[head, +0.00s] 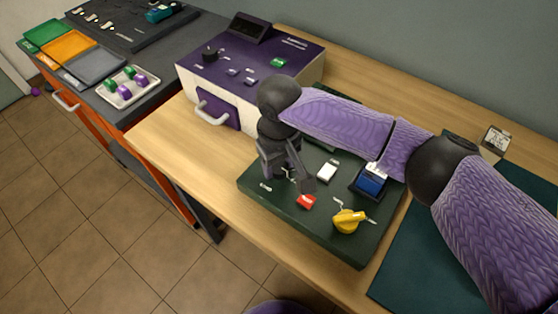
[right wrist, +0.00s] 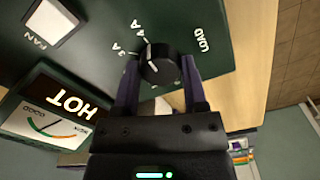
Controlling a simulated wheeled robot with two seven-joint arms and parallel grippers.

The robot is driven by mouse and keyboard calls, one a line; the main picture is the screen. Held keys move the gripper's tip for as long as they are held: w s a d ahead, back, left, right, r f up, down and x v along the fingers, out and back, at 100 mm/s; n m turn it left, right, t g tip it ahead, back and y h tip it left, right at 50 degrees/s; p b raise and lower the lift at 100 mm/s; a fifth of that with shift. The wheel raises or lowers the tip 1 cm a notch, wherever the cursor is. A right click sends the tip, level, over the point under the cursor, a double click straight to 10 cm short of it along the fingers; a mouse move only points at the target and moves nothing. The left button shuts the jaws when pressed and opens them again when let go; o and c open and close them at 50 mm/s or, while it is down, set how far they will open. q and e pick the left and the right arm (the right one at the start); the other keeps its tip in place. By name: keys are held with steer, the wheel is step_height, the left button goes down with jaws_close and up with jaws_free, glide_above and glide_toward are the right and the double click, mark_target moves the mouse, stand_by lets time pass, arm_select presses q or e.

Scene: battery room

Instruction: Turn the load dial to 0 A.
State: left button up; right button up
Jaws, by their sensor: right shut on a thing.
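The load dial (right wrist: 160,64) is a round black knob with a white line, on a dark green panel (right wrist: 95,28). In the right wrist view, "LOAD", "4 A" and "3 A" are printed around it. The white line points up in that view, near the "4 A" mark; the exact setting is hard to read, and no "0 A" mark shows. My right gripper (right wrist: 160,74) has a finger on each side of the dial and is shut on it. In the head view, my right gripper (head: 286,178) reaches down to the panel's left part and hides the dial. My left gripper is not in view.
A purple-topped box (head: 225,65) stands behind left. Bare wooden bench (head: 175,140) lies left of the panel.

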jaws_close()
steer(key=shift+r, duration=0.1)
